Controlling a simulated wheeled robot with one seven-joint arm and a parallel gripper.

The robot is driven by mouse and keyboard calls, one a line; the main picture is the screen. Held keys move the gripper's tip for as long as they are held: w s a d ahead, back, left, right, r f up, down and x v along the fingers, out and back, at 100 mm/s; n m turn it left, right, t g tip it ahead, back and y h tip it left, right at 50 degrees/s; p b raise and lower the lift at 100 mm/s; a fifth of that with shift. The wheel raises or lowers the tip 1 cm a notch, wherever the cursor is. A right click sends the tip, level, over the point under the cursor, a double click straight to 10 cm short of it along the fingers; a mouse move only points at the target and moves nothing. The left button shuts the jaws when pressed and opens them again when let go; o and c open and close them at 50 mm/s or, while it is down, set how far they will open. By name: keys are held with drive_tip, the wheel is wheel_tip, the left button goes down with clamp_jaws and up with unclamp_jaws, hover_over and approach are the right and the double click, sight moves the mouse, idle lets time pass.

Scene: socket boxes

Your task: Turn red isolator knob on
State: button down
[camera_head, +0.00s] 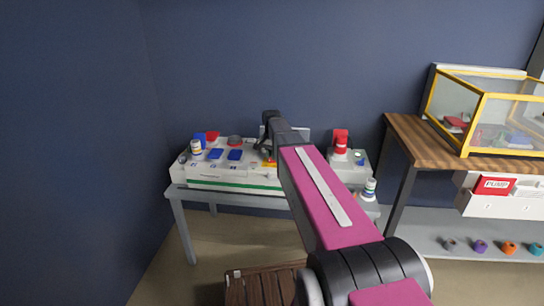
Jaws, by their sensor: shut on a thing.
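A white panel box (235,182) with a green stripe stands on the grey table. A small patch of red and yellow (270,162) shows on it beside my arm and appears to be the red isolator knob on its yellow plate. My dark gripper (265,151) is right at that patch, pointing down, and is shut on the knob. My pink and black arm crosses in front and hides most of the knob, so its turn angle cannot be read.
Blue and red socket covers (215,154) and a white bottle (196,147) are left of my gripper. A red plug-like part (340,141) stands on a second white box to the right. A wooden bench (405,130) holds a yellow-framed case (485,110).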

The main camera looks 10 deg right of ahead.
drive_tip(key=m, duration=0.5)
idle(0.7)
drive_tip(key=c, duration=1.1)
unclamp_jaws()
drive_tip(key=shift+c, duration=0.2)
wheel_tip(320, 180, up, 11)
drive_tip(key=shift+f, duration=0.1)
